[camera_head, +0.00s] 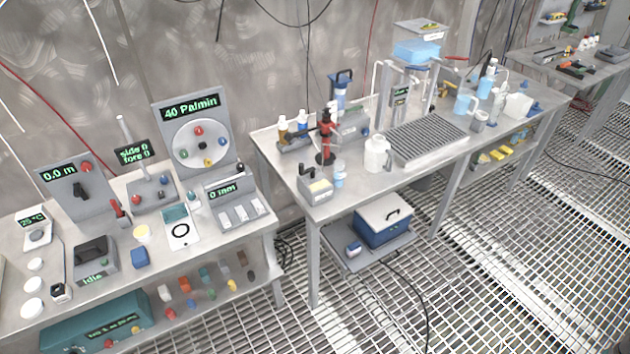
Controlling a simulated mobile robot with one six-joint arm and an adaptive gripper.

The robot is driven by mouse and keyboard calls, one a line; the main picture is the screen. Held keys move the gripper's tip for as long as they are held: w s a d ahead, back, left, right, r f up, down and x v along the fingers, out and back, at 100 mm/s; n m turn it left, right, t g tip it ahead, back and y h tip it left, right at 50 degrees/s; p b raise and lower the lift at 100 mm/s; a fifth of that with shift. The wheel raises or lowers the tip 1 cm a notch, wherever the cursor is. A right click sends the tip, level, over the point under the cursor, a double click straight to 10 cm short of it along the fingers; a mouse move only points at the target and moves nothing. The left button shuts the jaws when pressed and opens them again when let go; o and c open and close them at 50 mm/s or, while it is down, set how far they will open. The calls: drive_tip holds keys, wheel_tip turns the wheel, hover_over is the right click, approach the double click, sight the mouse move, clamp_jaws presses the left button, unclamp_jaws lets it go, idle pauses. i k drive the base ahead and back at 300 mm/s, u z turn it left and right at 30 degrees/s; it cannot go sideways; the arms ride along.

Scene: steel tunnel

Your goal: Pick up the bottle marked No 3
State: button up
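No marking "No 3" can be read on any bottle at this size. Two small bottles, an amber one (283,129) and one with a white cap (302,122), stand in a grey rack at the back left of the middle bench. A white jug-like bottle (376,155) stands near the middle of that bench. A small clear bluish bottle (339,177) stands near its front edge. A blue bottle with a pale top (487,78) stands toward the bench's right end. My gripper is not in view.
The middle bench (415,168) also holds a red-and-black stand (326,142), a ridged grey tray (427,140) and a blue jug (463,105). An instrument bench (15,290) is at left. Open grating floor (500,230) lies in front at right.

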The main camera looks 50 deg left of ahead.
sight(339, 175)
drive_tip(key=u, duration=0.05)
drive_tip(key=k, duration=1.3)
drive_tip(key=u, duration=2)
drive_tip(key=i, duration=0.95)
drive_tip(key=u, duration=0.1)
